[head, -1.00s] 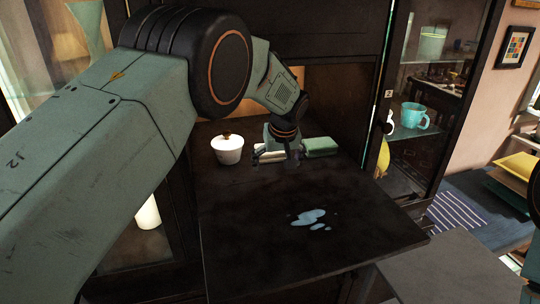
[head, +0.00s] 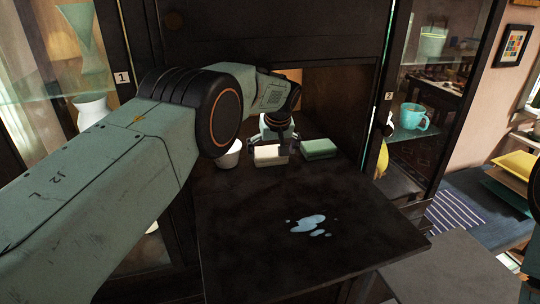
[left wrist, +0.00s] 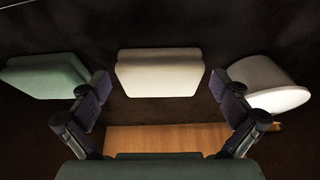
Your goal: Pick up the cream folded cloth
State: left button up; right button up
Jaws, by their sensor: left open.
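The cream folded cloth (head: 269,158) lies on the dark cabinet shelf, towards its back. It also shows whole in the left wrist view (left wrist: 160,74), centred between my fingers. My left gripper (head: 275,142) is just behind and above it in the head view. In the left wrist view the left gripper (left wrist: 160,84) is open, with one finger on each side of the cloth and gaps between. Nothing is held. I do not see my right gripper; only a dark part shows at the head view's right edge.
A green folded cloth (head: 318,149) lies to the right of the cream one. A white pot (head: 229,157), partly hidden by my arm, stands to its left. A pale blue spill (head: 309,223) marks the shelf front (head: 250,235). A cabinet with a turquoise mug (head: 414,115) stands right.

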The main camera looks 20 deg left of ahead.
pick_arm(q)
jog(key=shift+a+f, duration=0.1)
jog(key=shift+f, duration=0.2)
jog(key=shift+w+f, duration=0.3)
jog(key=shift+w, duration=0.05)
jog(key=shift+s+r, duration=0.15)
jog(key=shift+s, duration=0.05)
jog(key=c, duration=0.6)
jog(key=shift+w, duration=0.15)
jog(key=shift+c, duration=1)
